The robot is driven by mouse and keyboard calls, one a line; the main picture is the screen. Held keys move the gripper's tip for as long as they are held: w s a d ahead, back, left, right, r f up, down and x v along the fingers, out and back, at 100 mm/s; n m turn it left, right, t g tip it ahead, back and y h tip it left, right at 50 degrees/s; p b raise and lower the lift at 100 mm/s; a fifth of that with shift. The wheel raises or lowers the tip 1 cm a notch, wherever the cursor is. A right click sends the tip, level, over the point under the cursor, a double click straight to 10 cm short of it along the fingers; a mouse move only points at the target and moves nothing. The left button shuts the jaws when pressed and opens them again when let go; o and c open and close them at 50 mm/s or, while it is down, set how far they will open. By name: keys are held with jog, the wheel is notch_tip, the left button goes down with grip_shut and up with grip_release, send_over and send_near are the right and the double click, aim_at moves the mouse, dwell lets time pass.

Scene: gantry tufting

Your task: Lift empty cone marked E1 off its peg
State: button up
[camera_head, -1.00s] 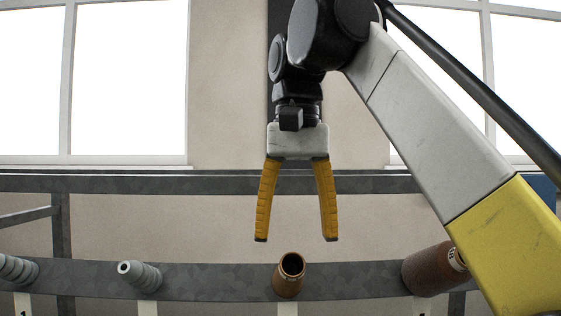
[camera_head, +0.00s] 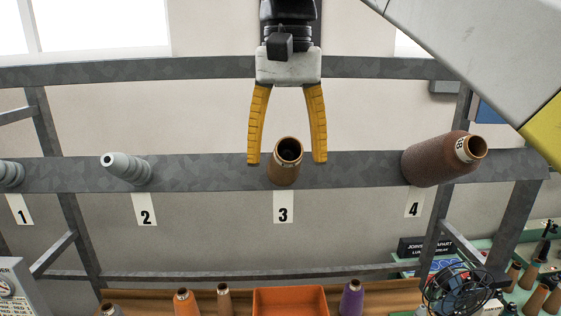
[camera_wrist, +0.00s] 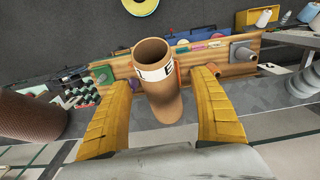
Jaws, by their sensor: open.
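The empty brown cone (camera_head: 284,175) sits on the grey rail above the label 3, its dark open end facing the camera. In the wrist view the bare cone (camera_wrist: 164,103) stands between my fingers, with a white band near its rim. An E shows on the band beside another mark I cannot read surely. My gripper (camera_head: 286,161) is open, its yellow fingertips to the left and right of the cone in the head view. In the wrist view my gripper (camera_wrist: 163,78) shows a gap on both sides of the cone. The peg under the cone is hidden.
A full brown cone (camera_head: 432,163) is at label 4, right of the empty one. A grey ribbed holder (camera_head: 128,169) is at label 2.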

jog(key=shift+w+f, duration=0.5)
jog(key=shift+f, duration=0.2)
jog(key=shift+s+r, duration=0.1)
jog(key=shift+s, duration=0.15)
jog(key=c, duration=1.5)
jog(key=shift+s+r, duration=0.1)
jog(key=shift+r, duration=0.1)
jog(key=shift+s+r+p, duration=0.2)
jog(key=shift+s+p, duration=0.1)
jog(key=shift+p, duration=0.1)
jog(key=shift+s+r, duration=0.25)
jog(key=shift+s+a+r+p, duration=0.1)
jog(key=shift+s+r+p, duration=0.95)
jog(key=shift+s, duration=0.7)
jog(key=shift+s+a+r+p, duration=0.1)
jog(key=shift+s+r+p, duration=0.6)
jog(key=shift+s+r, duration=0.85)
jog(key=shift+s+r+p, duration=0.85)
jog(key=shift+s+r, duration=0.15)
jog(key=shift+s, duration=0.95)
